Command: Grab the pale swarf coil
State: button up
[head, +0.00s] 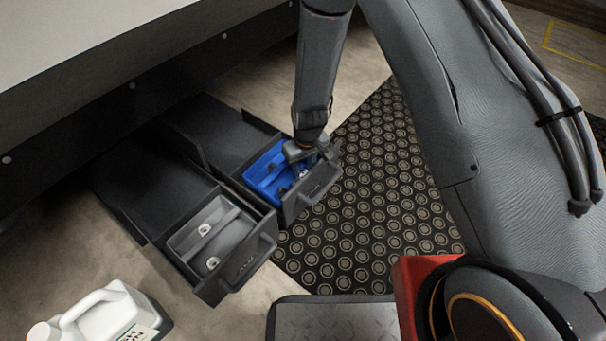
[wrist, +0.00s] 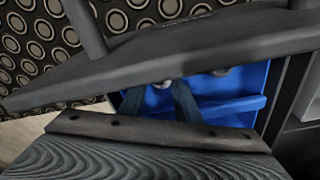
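Two small pale ring-like pieces, one at the back (head: 204,230) and one at the front (head: 213,262), lie in the grey tray of the left drawer; I cannot tell whether either is the swarf coil. My gripper (head: 301,172) points down into the blue tray (head: 262,178) of the right drawer. A small pale piece (wrist: 163,84) shows in the wrist view by my fingers, over the blue tray; its shape is mostly hidden. Whether my fingers touch it or are closed is unclear. Dark small pieces (head: 283,190) also lie in the blue tray.
The left drawer (head: 236,279) and the right drawer (head: 318,192) stand pulled out side by side under a bench (head: 130,95). A white jug (head: 103,314) stands at lower left. A studded black mat (head: 375,200) covers the floor to the right.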

jog(key=c, duration=0.7)
